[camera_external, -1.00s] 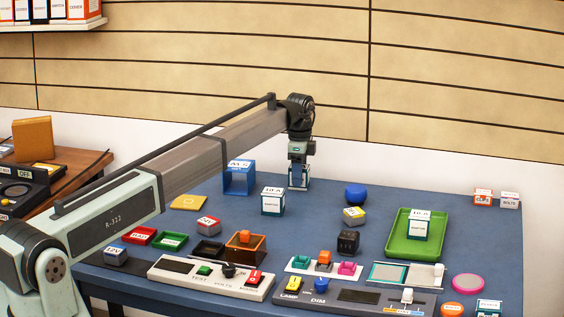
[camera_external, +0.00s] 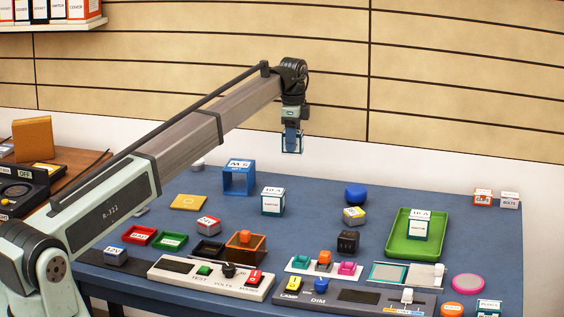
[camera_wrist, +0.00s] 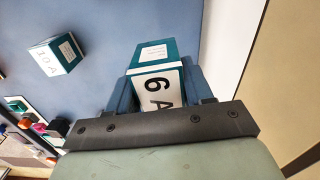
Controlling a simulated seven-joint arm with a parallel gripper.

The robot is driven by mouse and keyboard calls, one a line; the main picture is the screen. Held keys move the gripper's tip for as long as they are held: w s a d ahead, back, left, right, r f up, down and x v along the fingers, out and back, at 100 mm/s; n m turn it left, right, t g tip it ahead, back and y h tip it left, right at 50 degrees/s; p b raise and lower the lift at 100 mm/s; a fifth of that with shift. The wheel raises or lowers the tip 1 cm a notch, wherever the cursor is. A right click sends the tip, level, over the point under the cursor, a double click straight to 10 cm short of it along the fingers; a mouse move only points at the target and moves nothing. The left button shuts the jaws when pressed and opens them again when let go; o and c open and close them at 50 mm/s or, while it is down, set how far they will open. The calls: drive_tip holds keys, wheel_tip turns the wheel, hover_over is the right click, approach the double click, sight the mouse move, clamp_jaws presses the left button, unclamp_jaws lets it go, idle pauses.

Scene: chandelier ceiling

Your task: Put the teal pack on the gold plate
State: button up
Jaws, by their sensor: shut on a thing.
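My gripper (camera_external: 292,137) is shut on a teal-and-white pack (camera_external: 291,149) and holds it in the air above the back of the table. In the wrist view the held pack (camera_wrist: 155,85) reads "6 A" and sits between the two fingers. The gold plate (camera_external: 188,202) is a flat yellow square lying bare on the table at the left, lower than and to the left of my gripper. A similar teal-and-white pack (camera_external: 272,203) stands on the table and reads "10 A" in the wrist view (camera_wrist: 56,54). Another such pack (camera_external: 418,227) stands on the green tray (camera_external: 399,248).
A blue open box (camera_external: 238,180) stands between the gold plate and the upright pack. Red (camera_external: 139,236) and green (camera_external: 171,241) small trays, a wooden box (camera_external: 246,248) and switch panels (camera_external: 209,279) fill the front.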

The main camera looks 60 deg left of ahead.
drive_tip(key=s+a, duration=0.3)
drive_tip(key=s, duration=0.1)
drive_tip(key=s+a+r+n, duration=0.1)
drive_tip(key=s+a, duration=0.2)
drive_tip(key=s, duration=0.2)
drive_tip(key=s+a+r+n, duration=0.1)
drive_tip(key=s+a, duration=0.2)
drive_tip(key=s, duration=0.2)
drive_tip(key=shift+s+r, duration=0.1)
drive_tip(key=shift+s, duration=0.15)
drive_tip(key=s+d, duration=0.2)
drive_tip(key=s, duration=0.9)
drive_tip(key=m, duration=0.3)
hover_over(188, 201)
drive_tip(key=f, duration=0.2)
drive_tip(key=shift+d+f, duration=0.15)
drive_tip(key=shift+f, duration=4.4)
drive_tip(key=shift+f, duration=0.15)
drive_tip(key=o, duration=1)
drive_tip(key=shift+o, duration=0.2)
